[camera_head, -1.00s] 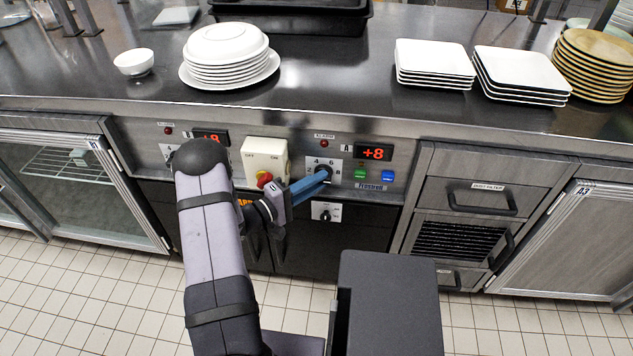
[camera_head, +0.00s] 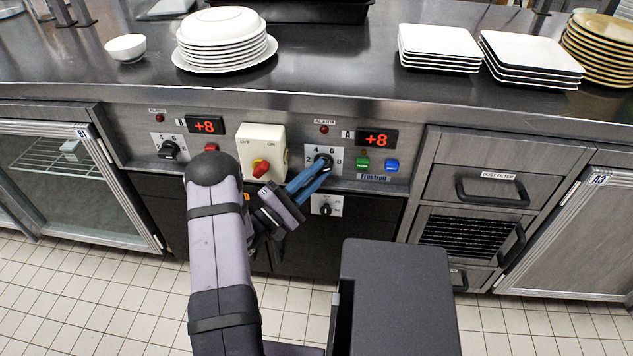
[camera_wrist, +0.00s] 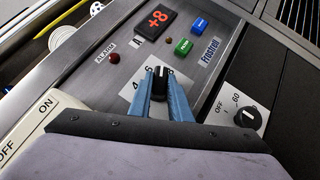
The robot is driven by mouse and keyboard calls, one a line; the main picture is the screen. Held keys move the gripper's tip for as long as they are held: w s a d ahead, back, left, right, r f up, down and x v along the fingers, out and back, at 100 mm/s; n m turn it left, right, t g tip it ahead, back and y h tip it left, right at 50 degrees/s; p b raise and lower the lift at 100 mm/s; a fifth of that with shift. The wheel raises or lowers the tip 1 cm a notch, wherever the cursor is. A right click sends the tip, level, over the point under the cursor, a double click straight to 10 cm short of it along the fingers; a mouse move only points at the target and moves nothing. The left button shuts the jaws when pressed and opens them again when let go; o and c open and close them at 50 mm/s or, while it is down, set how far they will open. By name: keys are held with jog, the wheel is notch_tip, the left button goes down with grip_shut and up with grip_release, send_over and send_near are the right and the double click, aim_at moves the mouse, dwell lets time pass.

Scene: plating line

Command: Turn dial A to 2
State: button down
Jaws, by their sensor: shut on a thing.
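Dial A is a black knob (camera_wrist: 158,84) on a white scale plate with the numbers 4, 6 and 8 in view, under the red +8 display (camera_head: 377,138) marked A. My gripper (camera_head: 324,170) is shut on this knob, with its blue fingers on either side of it. In the wrist view the fingers (camera_wrist: 160,90) flank the knob, and its white pointer line faces the upper part of the scale, near 6. The fingers hide part of the plate, and the 2 shows at its left side in the head view.
Dial B (camera_head: 168,149), with its own +8 display (camera_head: 205,125), is at the left. A cream switch box with a red knob (camera_head: 261,168) stands close left of my gripper. Green (camera_head: 363,164) and blue (camera_head: 392,165) buttons are right of dial A. A small knob (camera_head: 326,209) sits below.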

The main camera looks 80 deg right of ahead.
jog(key=n+t+h+b, duration=0.2)
jog(key=n+b, duration=0.2)
jog(key=b, duration=0.3)
jog(key=n+t+h+b, duration=0.1)
jog(key=n+h+b, duration=0.2)
jog(key=b, duration=0.4)
jog(key=f+n+t+h+b, duration=0.1)
jog(key=n+t+h+b, duration=0.1)
jog(key=n+b, duration=0.3)
jog(key=shift+s+n+t+h+b, duration=0.35)
jog(key=shift+h+b, duration=0.35)
jog(key=shift+b, duration=0.4)
jog(key=shift+r+n+t+h, duration=0.15)
jog(key=shift+n+t+h, duration=0.15)
jog(key=shift+n+t, duration=0.05)
jog(key=c, duration=1.6)
grip_release()
jog(key=shift+c, duration=0.2)
jog(key=shift+b, duration=0.35)
jog(key=b+v, duration=0.7)
jog(key=b, duration=0.1)
